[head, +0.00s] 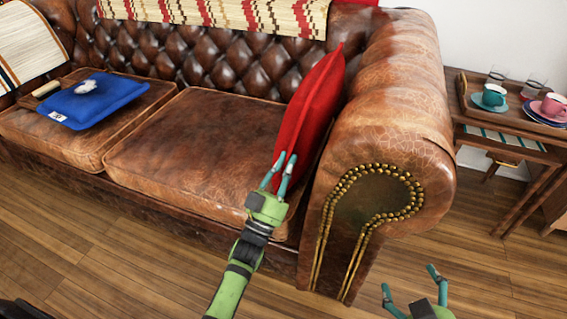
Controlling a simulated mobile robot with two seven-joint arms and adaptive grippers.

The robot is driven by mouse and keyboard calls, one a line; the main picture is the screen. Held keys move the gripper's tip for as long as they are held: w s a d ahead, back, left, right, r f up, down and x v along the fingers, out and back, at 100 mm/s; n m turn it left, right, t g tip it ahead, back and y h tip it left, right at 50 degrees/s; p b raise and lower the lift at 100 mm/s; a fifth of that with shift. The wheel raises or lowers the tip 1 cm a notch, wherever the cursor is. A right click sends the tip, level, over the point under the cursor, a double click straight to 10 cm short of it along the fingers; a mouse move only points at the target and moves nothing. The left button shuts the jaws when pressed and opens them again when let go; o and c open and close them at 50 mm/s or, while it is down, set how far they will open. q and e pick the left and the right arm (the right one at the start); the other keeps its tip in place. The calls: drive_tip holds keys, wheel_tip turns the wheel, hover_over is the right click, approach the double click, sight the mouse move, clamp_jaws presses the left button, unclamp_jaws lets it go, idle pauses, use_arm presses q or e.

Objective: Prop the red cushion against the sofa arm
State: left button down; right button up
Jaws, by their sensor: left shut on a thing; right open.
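The red cushion (309,107) stands on edge on the right seat of the brown leather sofa (190,140), leaning along the inner side of the sofa arm (393,100). Its top corner points up near the backrest. My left gripper (281,172) is shut on the cushion at its near lower edge. The cushion's underside and the face toward the arm are hidden. My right gripper (412,290) is open and empty, low in front of the sofa arm.
A blue cushion (93,99) with a small pale object on it lies on the left seat. Woven mats hang over the backrest. A wooden side table (505,133) with teal and pink cups and glasses stands right of the sofa. The floor in front is clear.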

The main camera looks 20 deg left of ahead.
use_arm(q)
drive_tip(key=shift+d, duration=0.1)
drive_tip(key=c, duration=1.1)
unclamp_jaws()
drive_tip(key=shift+c, duration=0.2)
drive_tip(key=shift+f, duration=0.15)
drive_tip(key=s+p, duration=0.4)
drive_tip(key=s, duration=0.5)
drive_tip(key=shift+r+p, duration=0.35)
drive_tip(key=shift+a, duration=0.2)
